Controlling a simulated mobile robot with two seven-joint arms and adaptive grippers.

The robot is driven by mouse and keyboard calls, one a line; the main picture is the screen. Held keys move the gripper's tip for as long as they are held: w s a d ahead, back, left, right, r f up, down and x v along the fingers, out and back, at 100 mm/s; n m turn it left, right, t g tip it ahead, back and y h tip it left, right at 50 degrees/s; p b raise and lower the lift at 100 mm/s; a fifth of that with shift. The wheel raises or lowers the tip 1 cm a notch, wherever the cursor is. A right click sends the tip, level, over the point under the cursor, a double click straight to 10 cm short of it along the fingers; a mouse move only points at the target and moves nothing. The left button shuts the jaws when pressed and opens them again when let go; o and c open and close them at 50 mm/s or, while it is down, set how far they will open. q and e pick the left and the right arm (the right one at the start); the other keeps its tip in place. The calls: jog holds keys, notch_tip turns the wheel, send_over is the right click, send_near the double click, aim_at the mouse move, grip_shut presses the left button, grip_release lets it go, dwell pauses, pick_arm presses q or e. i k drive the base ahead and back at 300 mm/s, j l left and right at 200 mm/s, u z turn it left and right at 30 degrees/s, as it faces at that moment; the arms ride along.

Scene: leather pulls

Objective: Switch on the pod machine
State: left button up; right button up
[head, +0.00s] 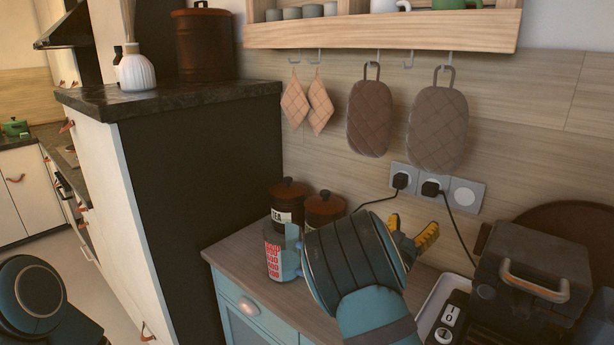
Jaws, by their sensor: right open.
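A dark boxy appliance (528,262) with a curved bar handle stands on the counter at the right edge. A black switch panel marked I and O (449,318) sits low in front of it, partly cut off by the bottom edge. I cannot tell for sure which of these belongs to the pod machine. My right gripper (411,231) is open, with yellow fingertips pointing away towards the wall. It is above the counter, left of the appliance and apart from it. My left gripper is out of view.
A double plugged socket with switch (437,187), cords and hanging oven mitts (438,130) are on the wall. A white tray edge (432,306) lies beside the switch panel.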

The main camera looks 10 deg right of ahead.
aim_at(449, 317)
jog(key=k+j, duration=0.45)
jog(key=j, duration=0.25)
jog(key=k+j, duration=0.25)
jog(key=j, duration=0.1)
